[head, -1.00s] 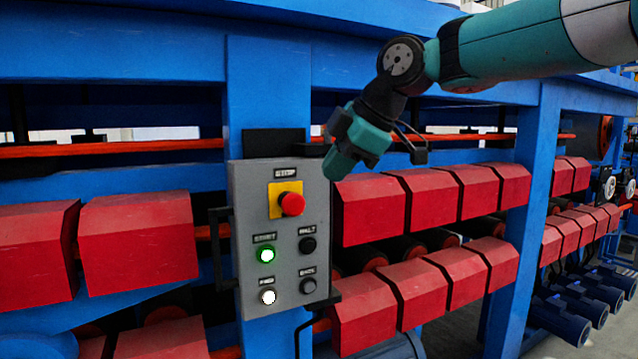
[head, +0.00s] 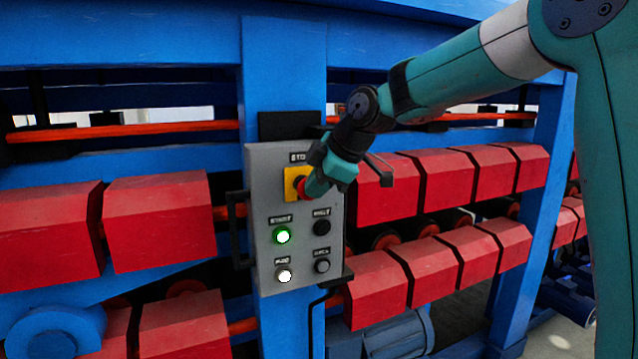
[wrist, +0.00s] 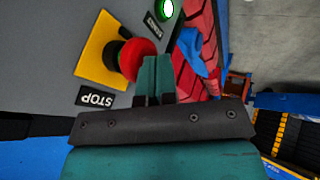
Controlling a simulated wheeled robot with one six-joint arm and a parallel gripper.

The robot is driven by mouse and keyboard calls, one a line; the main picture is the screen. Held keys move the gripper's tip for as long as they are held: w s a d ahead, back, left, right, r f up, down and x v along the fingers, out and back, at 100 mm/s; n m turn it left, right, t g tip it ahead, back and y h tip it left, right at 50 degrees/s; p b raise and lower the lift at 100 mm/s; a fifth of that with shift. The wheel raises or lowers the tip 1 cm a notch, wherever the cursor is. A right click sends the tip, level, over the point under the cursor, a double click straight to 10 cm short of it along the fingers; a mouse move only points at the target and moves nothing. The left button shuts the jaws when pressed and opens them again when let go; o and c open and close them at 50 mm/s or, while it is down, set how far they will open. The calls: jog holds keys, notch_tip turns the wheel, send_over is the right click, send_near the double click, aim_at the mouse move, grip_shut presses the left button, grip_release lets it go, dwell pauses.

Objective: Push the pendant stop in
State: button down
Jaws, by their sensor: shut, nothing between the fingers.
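The pendant (head: 258,160) is a grey control box hanging in front of a blue post. Its red mushroom stop button (head: 302,186) sits on a yellow plate (head: 290,182) near the top, partly hidden by my gripper. My gripper (head: 316,188) is shut and empty, with its tip at the right side of the stop in the head view. In the wrist view the red stop (wrist: 137,57) stands out from the yellow plate (wrist: 97,50), beside my gripper's fingertips (wrist: 156,62). I cannot tell whether they touch.
Below the stop are a lit green button (head: 283,236), a lit white button (head: 284,276), a black button (head: 322,228) and a grey one (head: 322,266). Red blocks (head: 385,190) flank the pendant. A black handle (head: 236,230) juts from its left side.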

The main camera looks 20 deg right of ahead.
jog(key=shift+w+d+r, duration=0.1)
jog(key=shift+w+r, duration=0.05)
jog(key=shift+w, duration=1)
